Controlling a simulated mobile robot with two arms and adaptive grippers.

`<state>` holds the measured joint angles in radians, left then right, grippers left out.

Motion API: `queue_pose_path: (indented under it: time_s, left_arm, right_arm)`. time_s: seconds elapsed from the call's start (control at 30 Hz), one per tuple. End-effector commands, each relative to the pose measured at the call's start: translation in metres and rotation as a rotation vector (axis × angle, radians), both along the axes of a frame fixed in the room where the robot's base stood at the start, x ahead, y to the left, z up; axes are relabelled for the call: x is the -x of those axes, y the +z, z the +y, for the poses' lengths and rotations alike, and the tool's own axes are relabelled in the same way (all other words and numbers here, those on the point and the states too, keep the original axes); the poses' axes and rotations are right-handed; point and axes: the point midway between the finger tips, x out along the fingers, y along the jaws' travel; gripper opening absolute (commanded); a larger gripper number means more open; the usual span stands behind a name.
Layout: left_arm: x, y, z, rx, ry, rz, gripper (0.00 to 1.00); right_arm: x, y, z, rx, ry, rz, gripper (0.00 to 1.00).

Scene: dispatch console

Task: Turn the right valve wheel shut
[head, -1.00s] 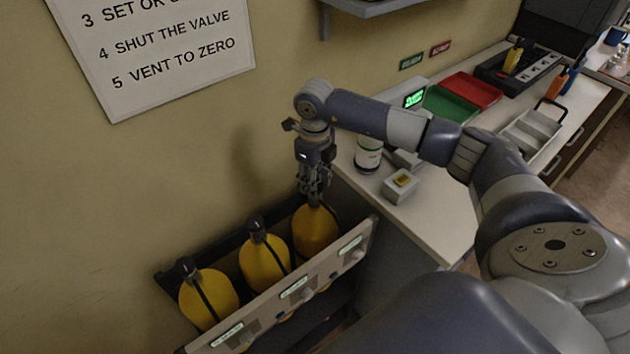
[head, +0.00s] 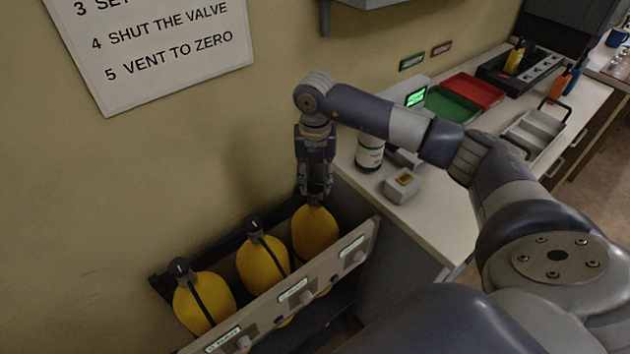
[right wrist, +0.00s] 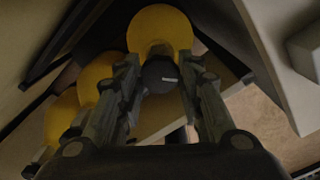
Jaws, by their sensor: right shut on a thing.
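Three yellow cylinders with black valve wheels stand in a rack by the wall. The right cylinder (head: 315,235) is nearest the counter. My right gripper (head: 316,190) points down over its top and hides most of its valve there. In the right wrist view, the black right valve wheel (right wrist: 160,75) with a small pale mark sits between the fingers of my right gripper (right wrist: 160,68), which are shut on it. The wheel is still on its yellow cylinder (right wrist: 160,28). My left gripper is in neither view.
The middle cylinder (head: 262,267) and left cylinder (head: 204,302) stand close by, with a labelled rack front (head: 325,275) before them. The counter (head: 440,205) at right holds a white bottle (head: 370,152), a small box (head: 402,185) and trays.

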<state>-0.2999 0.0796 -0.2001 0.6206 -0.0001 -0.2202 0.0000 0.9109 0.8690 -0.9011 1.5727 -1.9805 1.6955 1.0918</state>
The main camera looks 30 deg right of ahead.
Motion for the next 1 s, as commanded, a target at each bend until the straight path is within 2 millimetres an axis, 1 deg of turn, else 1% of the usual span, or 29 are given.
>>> queue_pose_path:
  time_s: [0.5, 0.8, 1.0]
  left_arm:
    - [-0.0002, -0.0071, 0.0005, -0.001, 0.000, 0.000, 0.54]
    - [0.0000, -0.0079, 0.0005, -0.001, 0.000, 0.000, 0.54]
    - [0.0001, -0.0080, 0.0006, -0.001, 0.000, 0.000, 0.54]
  right_arm:
    - [-0.0003, 0.0004, -0.0003, 0.000, -0.475, -0.001, 0.10]
    - [-0.0001, 0.0008, -0.0004, 0.000, -0.664, -0.001, 0.10]
    - [-0.0001, 0.0010, -0.0006, 0.000, -0.730, -0.003, 0.10]
